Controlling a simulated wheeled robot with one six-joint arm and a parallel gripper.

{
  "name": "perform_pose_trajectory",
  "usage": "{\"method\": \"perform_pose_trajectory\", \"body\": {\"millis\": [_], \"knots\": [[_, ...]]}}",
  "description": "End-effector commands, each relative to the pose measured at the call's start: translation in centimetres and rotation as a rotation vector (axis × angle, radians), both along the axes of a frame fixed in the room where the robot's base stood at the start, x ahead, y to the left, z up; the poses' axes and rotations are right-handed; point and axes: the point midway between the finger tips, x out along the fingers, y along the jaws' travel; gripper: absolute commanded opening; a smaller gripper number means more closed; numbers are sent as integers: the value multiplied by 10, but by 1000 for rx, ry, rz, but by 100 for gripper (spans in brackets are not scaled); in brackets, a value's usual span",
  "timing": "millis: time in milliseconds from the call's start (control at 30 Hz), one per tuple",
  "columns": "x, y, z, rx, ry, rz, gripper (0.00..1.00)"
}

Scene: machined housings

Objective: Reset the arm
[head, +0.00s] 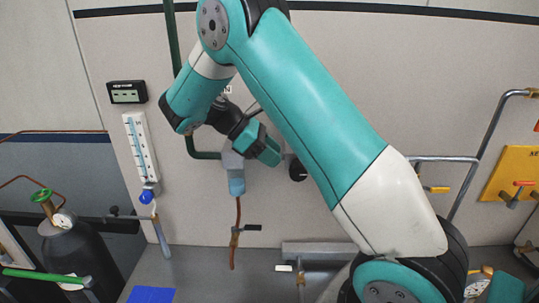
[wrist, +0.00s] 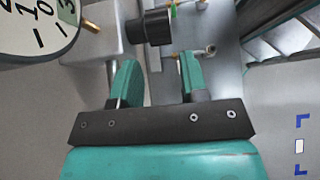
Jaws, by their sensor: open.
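My teal and white arm spans the middle of the head view, bent, with the wrist hanging in front of the wall panel. My gripper (head: 262,152) is at the wrist's end, near a grey and blue fitting (head: 236,172) on the wall; whether they touch cannot be told. In the wrist view my gripper (wrist: 155,78) shows two teal fingers spread apart with nothing between them. A black cylindrical knob (wrist: 149,28) lies beyond the fingertips.
A dial gauge (wrist: 35,25) is close at the wrist view's upper left. A black gas cylinder (head: 80,252) with a green valve stands left. A flow meter (head: 141,147) and digital display (head: 127,92) are on the wall. Metal pipes (head: 487,150) and a yellow panel (head: 512,172) are right.

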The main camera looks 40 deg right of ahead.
Motion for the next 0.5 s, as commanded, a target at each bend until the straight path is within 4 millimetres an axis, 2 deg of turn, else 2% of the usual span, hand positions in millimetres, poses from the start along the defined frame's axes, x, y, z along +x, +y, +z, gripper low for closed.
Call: {"method": "perform_pose_trajectory", "body": {"millis": [333,500], "knots": [[0,1,-1,1,-4,2,40],[2,15,-24,40,-131,46,40]]}}
